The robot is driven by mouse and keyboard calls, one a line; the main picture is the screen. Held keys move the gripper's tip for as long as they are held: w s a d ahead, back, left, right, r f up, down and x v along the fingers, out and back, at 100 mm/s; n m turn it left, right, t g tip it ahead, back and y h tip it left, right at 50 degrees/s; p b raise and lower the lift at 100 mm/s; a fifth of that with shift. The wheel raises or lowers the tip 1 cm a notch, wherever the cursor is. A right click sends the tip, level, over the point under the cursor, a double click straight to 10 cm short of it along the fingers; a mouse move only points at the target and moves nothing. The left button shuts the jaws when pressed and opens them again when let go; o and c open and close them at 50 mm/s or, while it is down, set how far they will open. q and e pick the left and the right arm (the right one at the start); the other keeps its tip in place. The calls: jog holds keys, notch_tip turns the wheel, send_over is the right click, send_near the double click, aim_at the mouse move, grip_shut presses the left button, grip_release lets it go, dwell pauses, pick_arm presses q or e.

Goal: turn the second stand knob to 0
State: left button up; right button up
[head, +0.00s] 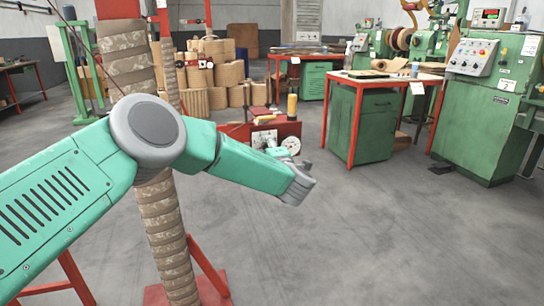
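A low red stand or box (262,131) stands on the floor beyond my arm, with white round dial-like faces on its front. One round face (291,145) is at its right end. Another pale face (264,139) is left of it. They are too small to read, and I cannot tell which part is the second knob or where it points. My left arm reaches in from the left, and its gripper end (299,186) appears below the red stand in the picture. Its fingers are hard to make out, so its opening is unclear. My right gripper is out of view.
A tall wrapped coil column (168,240) on a red base stands behind my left arm. A red-framed table (353,122) with a green cabinet and a green machine (480,125) with a control panel stand right. Brown rolls (216,75) stand behind. The grey floor is clear at centre right.

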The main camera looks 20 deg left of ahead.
pick_arm(q)
jog(key=v, duration=1.1)
jog(key=shift+s+d+f, duration=0.1)
jog(key=shift+d+f, duration=0.05)
jog(key=s+f+m+g+h+p, duration=0.5)
jog(key=s+f+m+h, duration=0.5)
jog(key=s+f+m, duration=0.8)
jog(key=s+a+f+m+g+p, duration=0.1)
jog(key=s+a+m+g, duration=0.1)
jog(key=s, duration=0.8)
jog(key=s+a+f+m+g+p, duration=0.1)
jog(key=s+a+m+g+p, duration=0.1)
jog(key=s+a, duration=0.4)
jog(key=s+a+f+m+g+p, duration=0.1)
jog(key=s+a+m+g+p, duration=0.1)
jog(key=s, duration=1.2)
jog(key=a+m+g, duration=0.1)
jog(key=a+g, duration=0.1)
jog(key=g, duration=0.1)
jog(key=shift+f+m, duration=0.3)
jog(key=shift+w, duration=0.2)
